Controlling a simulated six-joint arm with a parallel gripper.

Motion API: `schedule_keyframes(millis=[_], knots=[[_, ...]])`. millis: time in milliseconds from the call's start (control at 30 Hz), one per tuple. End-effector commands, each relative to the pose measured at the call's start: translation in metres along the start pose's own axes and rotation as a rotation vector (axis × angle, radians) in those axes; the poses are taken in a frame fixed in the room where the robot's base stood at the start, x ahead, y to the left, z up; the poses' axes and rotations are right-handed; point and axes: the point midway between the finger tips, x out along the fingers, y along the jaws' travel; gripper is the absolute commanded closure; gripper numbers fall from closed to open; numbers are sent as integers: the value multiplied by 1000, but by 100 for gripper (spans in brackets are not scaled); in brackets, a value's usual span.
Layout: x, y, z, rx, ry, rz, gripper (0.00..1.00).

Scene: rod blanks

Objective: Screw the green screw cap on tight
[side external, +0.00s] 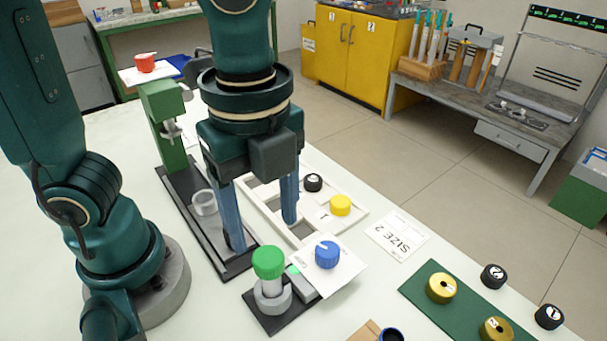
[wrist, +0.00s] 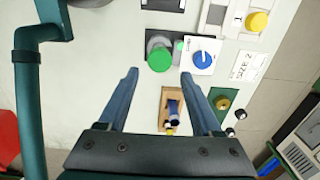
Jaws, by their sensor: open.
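The green screw cap (side external: 267,262) sits on top of a pale cylindrical body held upright in a grey round holder (side external: 272,298) on a dark base plate. I cannot tell how tightly it is seated. My gripper (side external: 262,232) points down, its two blue fingers wide apart with nothing between them. In the side view the fingers are behind the cap. In the wrist view the green cap (wrist: 159,60) lies just beyond the fingertips (wrist: 159,77), roughly centred between them and apart from both.
A blue knob (side external: 327,254) on a white card stands right beside the cap. A white frame with a yellow cap (side external: 340,205) and a black cap (side external: 313,183) is behind. A green press (side external: 165,125) stands at left. A green board (side external: 460,305) holds brass rings.

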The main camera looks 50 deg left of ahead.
Motion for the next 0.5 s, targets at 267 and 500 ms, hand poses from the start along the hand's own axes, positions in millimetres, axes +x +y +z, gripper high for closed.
schedule_keyframes(millis=[267, 500], knots=[[33, 1, 1, -2, -3, 6, 34], [59, 1, 1, -3, -3, 6, 34]])
